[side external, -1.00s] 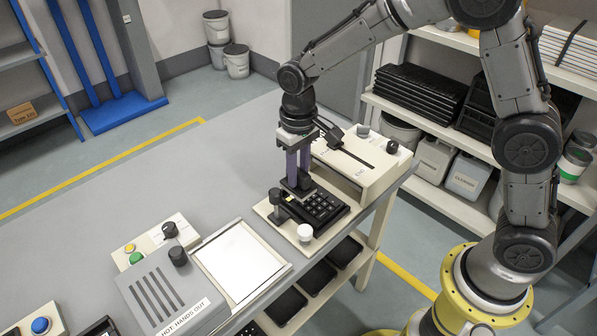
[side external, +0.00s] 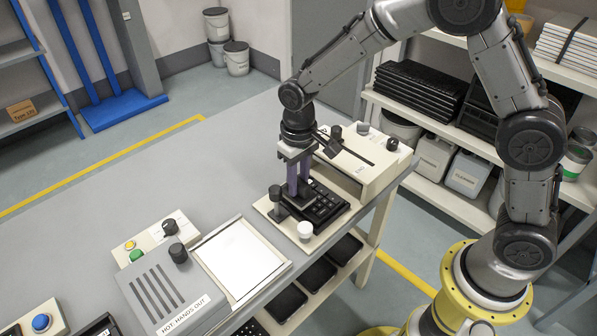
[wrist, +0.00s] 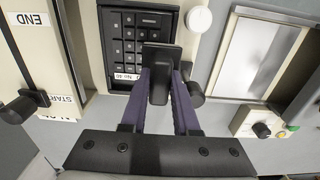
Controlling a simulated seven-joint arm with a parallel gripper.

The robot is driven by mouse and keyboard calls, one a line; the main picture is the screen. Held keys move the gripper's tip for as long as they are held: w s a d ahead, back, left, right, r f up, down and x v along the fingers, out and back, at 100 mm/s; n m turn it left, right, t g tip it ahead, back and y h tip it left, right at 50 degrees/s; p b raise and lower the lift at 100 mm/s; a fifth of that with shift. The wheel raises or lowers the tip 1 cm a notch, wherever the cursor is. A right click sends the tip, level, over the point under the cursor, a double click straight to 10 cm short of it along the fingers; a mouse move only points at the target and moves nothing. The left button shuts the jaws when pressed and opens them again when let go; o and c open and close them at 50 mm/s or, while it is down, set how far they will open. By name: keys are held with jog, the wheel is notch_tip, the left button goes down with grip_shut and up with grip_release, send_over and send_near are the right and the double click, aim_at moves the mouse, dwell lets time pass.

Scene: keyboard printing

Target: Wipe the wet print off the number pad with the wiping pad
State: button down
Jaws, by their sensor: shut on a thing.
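The black number pad (side external: 327,208) sits on a cream base plate near the table's front right edge. In the wrist view the number pad (wrist: 128,38) shows dark keys with small faint marks; I cannot tell wet print from dry there. My gripper (side external: 298,187), with purple fingers, is shut on the dark wiping pad (wrist: 162,54). The wiping pad is at the near end of the keys in the wrist view and hides part of them. It is low over the number pad's left side in the side view; whether it touches the keys I cannot tell.
A white knob (side external: 305,230) and a black post (side external: 275,194) stand beside the number pad. A cream machine (side external: 356,163) is close behind. A white tray (side external: 240,255) and a grey box marked hot (side external: 172,290) lie to the left.

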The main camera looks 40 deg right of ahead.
aim_at(308, 199)
jog(key=shift+f, duration=0.65)
jog(key=shift+d+f, duration=0.25)
jog(key=shift+d, duration=3.45)
jog(key=shift+s+d, duration=0.15)
jog(key=shift+s, duration=1.7)
jog(key=shift+a, duration=3.8)
jog(key=shift+w+a, duration=0.1)
jog(key=shift+w, duration=1.75)
jog(key=shift+d, duration=3.8)
jog(key=shift+s, duration=1.9)
jog(key=shift+a, duration=3.75)
notch_tip(308, 199, up, 8)
